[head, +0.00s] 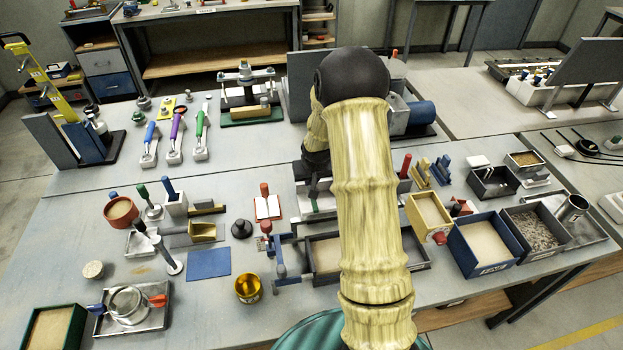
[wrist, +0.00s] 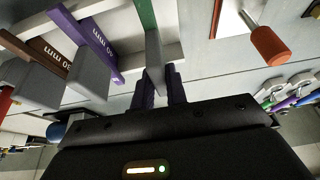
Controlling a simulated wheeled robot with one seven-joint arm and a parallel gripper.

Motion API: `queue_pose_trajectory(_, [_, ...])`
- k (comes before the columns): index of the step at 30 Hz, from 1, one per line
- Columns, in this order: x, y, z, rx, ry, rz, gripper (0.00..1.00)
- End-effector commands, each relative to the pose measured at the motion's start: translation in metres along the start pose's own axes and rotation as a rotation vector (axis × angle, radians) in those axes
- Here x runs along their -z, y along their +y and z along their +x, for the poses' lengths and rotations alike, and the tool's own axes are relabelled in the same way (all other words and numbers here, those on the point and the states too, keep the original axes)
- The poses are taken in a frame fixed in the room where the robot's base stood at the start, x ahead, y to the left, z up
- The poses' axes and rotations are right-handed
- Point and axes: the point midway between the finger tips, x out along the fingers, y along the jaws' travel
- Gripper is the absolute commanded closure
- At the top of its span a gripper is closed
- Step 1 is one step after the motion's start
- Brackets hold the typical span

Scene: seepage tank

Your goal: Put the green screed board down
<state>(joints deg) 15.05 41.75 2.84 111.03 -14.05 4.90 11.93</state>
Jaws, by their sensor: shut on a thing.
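The green screed board (wrist: 146,14) shows at the top of the wrist view, with a pale grey grip part (wrist: 153,52) below it. My gripper (wrist: 164,88) is shut on that grey part. In the head view my gripper (head: 315,192) points down just left of my forearm, at a grey rack where a little green (head: 321,205) shows. The forearm hides much of this area. A purple board (wrist: 82,42) and a brown board (wrist: 38,55), both with "mm" markings and grey grips, are left of the green one in the wrist view. I cannot tell whether the green board touches the rack.
A sand-filled tank (head: 326,255) lies in front of the rack. A red plate (head: 259,209) with a red-handled tool is to its left. A blue mat (head: 209,263) and a gold cup (head: 248,289) stand nearer. Bins (head: 482,245) fill the right side.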

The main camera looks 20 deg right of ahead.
Motion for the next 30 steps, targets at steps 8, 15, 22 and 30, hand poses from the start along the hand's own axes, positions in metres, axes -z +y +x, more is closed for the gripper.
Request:
queue_pose_trajectory(8, [-0.001,0.0,0.002,0.0,0.0,0.0,0.7])
queue_pose_trajectory(15, [-0.001,0.0,0.002,0.0,0.0,0.0,0.64])
queue_pose_trajectory(22, [0.002,0.0,-0.005,0.0,0.0,-0.001,0.64])
queue_pose_trajectory(30, [0.004,0.0,-0.036,0.0,0.003,0.001,0.64])
